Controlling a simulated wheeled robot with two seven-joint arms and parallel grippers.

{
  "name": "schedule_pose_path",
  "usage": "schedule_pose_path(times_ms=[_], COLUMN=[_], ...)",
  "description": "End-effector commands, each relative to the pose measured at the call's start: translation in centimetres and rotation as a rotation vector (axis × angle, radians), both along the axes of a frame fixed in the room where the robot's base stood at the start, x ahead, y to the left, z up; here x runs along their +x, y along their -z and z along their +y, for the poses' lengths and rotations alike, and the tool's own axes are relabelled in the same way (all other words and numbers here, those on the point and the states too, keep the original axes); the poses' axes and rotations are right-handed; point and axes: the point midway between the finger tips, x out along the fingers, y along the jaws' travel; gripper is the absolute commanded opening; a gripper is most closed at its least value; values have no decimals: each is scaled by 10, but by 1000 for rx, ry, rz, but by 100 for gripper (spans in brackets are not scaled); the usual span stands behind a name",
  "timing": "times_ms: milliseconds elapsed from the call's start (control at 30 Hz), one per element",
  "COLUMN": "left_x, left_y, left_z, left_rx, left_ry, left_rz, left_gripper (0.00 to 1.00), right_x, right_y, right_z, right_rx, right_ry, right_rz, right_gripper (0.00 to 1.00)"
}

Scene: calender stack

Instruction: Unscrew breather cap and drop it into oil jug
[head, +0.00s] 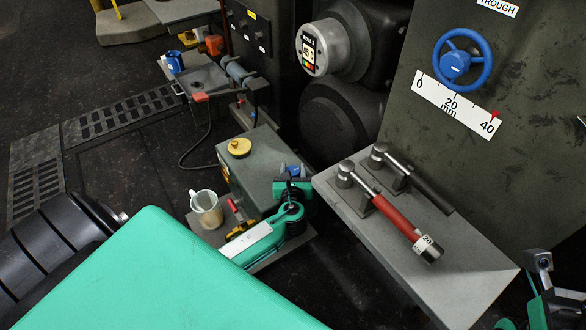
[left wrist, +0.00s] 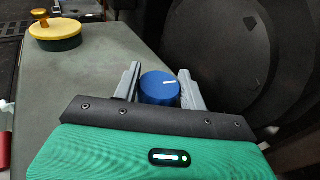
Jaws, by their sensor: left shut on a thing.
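A round blue cap with a white mark (left wrist: 160,87) sits on the grey box between my left gripper's fingers, which are shut on it. I take it for the breather cap. In the head view the cap (head: 293,170) shows small at the box's far right end, with my left gripper (head: 292,179) over it. A translucent jug (head: 207,210) with tan liquid low in it, apparently the oil jug, stands left of the gearbox-like box (head: 262,160). Part of my right arm and gripper (head: 540,275) shows at the lower right edge; its jaws are unclear.
A yellow cap (head: 239,147) is on the box top, also in the left wrist view (left wrist: 57,30). Red and yellow tools lie beside the jug. A grey bench (head: 450,260) holds a red-handled tool (head: 395,218). A blue handwheel (head: 462,60) is on the panel.

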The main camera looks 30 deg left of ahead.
Motion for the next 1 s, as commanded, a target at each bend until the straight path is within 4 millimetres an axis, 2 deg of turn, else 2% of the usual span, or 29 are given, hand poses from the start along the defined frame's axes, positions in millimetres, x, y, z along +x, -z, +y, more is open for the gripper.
schedule_pose_path(times_ms=[267, 533, 867, 1000], left_x=[0, 0, -1, 0], left_y=[0, 0, 1, 0], left_z=[0, -1, 0, -1], left_rx=[0, 0, 2, -3], left_ry=[-7, -175, -199, -292], left_rz=[0, 1, 1, 2], left_gripper=[19, 19, 19, 19], right_x=[-2, -2, -1, -1], right_y=[-1, -8, -7, -10], right_z=[-1, -1, 0, 0], right_rx=[1, 1, -4, -2], right_ry=[0, 0, -1, -1], right_rz=[-4, -4, -2, -3], right_gripper=[36, 36, 36, 36])
